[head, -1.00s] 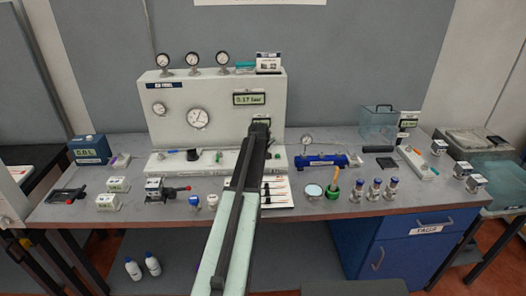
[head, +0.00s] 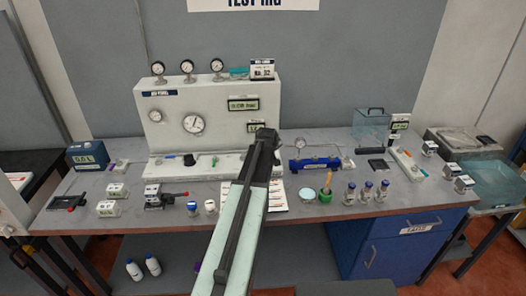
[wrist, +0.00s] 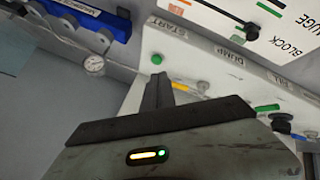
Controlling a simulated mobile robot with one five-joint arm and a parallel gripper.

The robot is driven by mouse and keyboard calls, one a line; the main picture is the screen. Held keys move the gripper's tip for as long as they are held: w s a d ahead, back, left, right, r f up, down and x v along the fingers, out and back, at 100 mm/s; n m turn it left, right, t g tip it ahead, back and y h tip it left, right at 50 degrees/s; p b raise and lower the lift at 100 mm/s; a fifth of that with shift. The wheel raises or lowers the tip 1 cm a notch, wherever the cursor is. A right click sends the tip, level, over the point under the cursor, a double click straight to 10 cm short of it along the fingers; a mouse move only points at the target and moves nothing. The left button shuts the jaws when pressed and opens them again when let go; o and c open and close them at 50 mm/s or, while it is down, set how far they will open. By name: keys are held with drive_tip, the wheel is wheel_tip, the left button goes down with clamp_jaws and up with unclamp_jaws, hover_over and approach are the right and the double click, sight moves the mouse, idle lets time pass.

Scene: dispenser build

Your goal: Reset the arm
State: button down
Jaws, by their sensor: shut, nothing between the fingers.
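My arm reaches forward over the grey bench (head: 235,232). My gripper (head: 266,134) is at its far end, in front of the right part of the white gauge panel (head: 210,110). In the wrist view my gripper (wrist: 160,88) shows two dark fingers close together with nothing between them. They point toward the panel's white ledge (wrist: 215,80), close to a green button (wrist: 157,59) and an orange part (wrist: 180,87). I cannot tell whether the fingertips touch the ledge.
A blue manifold (head: 315,164) with a small gauge lies right of my arm. Blue-capped vials (head: 367,190) stand near the front edge. A black-handled valve (head: 160,199) and white blocks (head: 112,200) are at left. A clear box (head: 369,125) stands at back right.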

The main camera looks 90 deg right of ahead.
drive_tip(key=shift+s+a+r, duration=0.15)
drive_tip(key=shift+a+r, duration=0.1)
drive_tip(key=shift+r, duration=0.1)
idle(0.3)
